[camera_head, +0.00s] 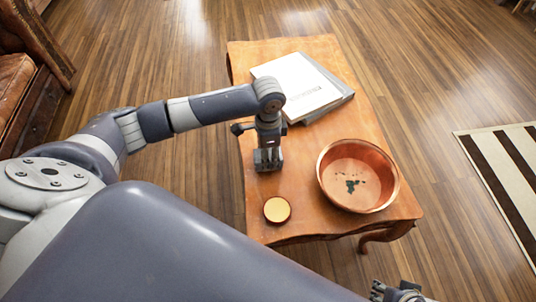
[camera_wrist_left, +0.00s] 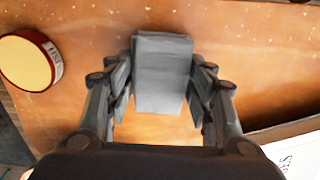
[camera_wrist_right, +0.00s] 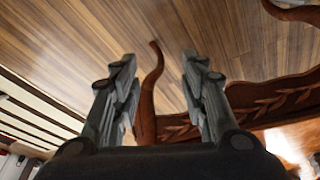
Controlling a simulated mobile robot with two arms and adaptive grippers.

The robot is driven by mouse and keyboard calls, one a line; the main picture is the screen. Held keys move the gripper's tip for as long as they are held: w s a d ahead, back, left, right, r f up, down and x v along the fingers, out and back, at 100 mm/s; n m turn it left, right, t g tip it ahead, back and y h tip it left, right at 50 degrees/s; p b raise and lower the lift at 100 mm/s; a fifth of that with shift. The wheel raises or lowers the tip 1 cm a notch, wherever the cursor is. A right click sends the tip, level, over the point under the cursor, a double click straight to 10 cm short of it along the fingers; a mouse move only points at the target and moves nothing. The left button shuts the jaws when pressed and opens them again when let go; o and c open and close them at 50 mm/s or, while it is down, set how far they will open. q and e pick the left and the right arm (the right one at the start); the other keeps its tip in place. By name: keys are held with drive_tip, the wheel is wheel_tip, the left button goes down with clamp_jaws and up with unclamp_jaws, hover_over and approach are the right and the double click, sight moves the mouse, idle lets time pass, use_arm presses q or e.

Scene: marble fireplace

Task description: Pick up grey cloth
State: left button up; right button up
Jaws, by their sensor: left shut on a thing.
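The grey cloth (camera_wrist_left: 162,75) shows in the left wrist view as a folded grey block between the fingers of my left gripper (camera_wrist_left: 160,85). The left gripper is shut on it, with a finger at each side. In the head view my left gripper (camera_head: 267,160) points down over the left side of the wooden table (camera_head: 300,224), and the cloth is mostly hidden there. I cannot tell whether the cloth touches the table. My right gripper (camera_wrist_right: 158,75) is open and empty, beside a curved table leg (camera_wrist_right: 150,95). It also shows at the bottom of the head view (camera_head: 392,290).
A copper bowl (camera_head: 327,180) with dark bits inside stands right of the left gripper. A round tin with a yellowish top (camera_head: 277,209) sits near the front edge. Books (camera_head: 300,85) lie at the back. A striped rug (camera_head: 500,175) and a leather seat (camera_head: 14,80) flank the table.

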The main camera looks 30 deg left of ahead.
use_arm(q)
drive_tip(key=shift+r, duration=0.15)
drive_tip(key=shift+r, duration=0.2)
drive_tip(key=r+p, duration=0.1)
drive_tip(key=r, duration=0.2)
drive_tip(key=shift+s+d+p, duration=0.2)
drive_tip(key=shift+d+p, duration=0.15)
drive_tip(key=s+d+p, duration=0.1)
drive_tip(key=s+d, duration=0.2)
drive_tip(key=d, duration=0.1)
drive_tip(key=s+d+r, duration=0.1)
drive_tip(key=s+d, duration=0.2)
drive_tip(key=s+d+p, duration=0.1)
drive_tip(key=s+d, duration=0.2)
drive_tip(key=d, duration=0.1)
drive_tip(key=shift+s+d+r+p, duration=0.15)
drive_tip(key=shift+s+d+p, duration=0.2)
drive_tip(key=shift+s, duration=0.05)
use_arm(e)
wheel_tip(320, 180, down, 15)
drive_tip(key=s, duration=0.2)
drive_tip(key=shift+s+g, duration=0.3)
drive_tip(key=shift+g, duration=0.1)
use_arm(q)
drive_tip(key=o, duration=0.5)
drive_tip(key=c, duration=0.4)
